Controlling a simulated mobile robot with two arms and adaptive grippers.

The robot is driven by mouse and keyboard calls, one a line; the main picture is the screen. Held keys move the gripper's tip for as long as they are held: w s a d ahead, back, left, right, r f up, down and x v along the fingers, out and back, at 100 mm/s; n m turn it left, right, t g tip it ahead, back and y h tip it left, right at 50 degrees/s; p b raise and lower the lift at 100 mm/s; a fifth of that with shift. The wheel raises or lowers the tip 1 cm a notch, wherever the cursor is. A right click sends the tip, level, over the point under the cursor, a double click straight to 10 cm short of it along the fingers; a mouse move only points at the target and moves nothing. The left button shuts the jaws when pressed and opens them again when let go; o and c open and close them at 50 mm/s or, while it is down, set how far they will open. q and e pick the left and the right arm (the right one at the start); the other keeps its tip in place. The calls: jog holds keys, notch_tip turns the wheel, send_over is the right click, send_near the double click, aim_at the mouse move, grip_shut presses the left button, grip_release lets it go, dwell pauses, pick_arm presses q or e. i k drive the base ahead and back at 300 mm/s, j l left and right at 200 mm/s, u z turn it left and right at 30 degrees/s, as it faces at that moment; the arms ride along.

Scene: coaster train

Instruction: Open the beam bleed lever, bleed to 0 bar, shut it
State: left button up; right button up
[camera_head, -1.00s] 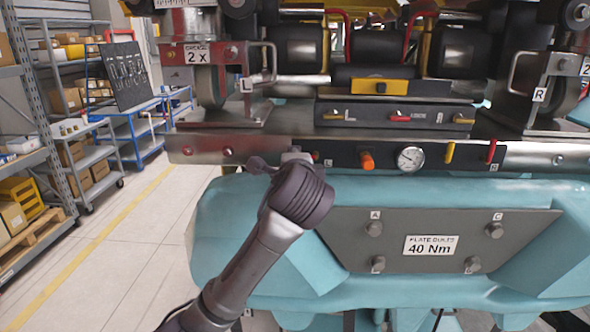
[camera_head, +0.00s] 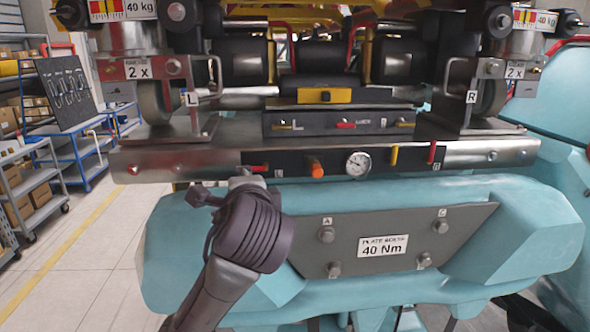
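The beam is a steel bar (camera_head: 185,164) across the front of the machine. Its black panel carries a red-handled lever (camera_head: 256,168) at the left end, an orange knob (camera_head: 316,167), a round white gauge (camera_head: 358,163), an upright yellow lever (camera_head: 394,155) and an upright red lever (camera_head: 432,153). Which one is the bleed lever I cannot tell from labels. The gauge needle is too small to read. My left gripper (camera_head: 243,182) is just below the left red lever, mostly hidden behind my dark wrist. Contact and finger opening are not visible. My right gripper is out of view.
Below the beam, a teal body (camera_head: 530,225) carries a grey plate (camera_head: 460,222) with bolts and a "40 Nm" sign. Above is a small panel (camera_head: 285,126) with several levers. Shelves (camera_head: 35,185) and a blue cart (camera_head: 85,150) stand left, beyond clear floor.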

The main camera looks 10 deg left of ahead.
aim_at(392, 160)
jog(key=k+l, duration=0.75)
jog(key=l, duration=0.2)
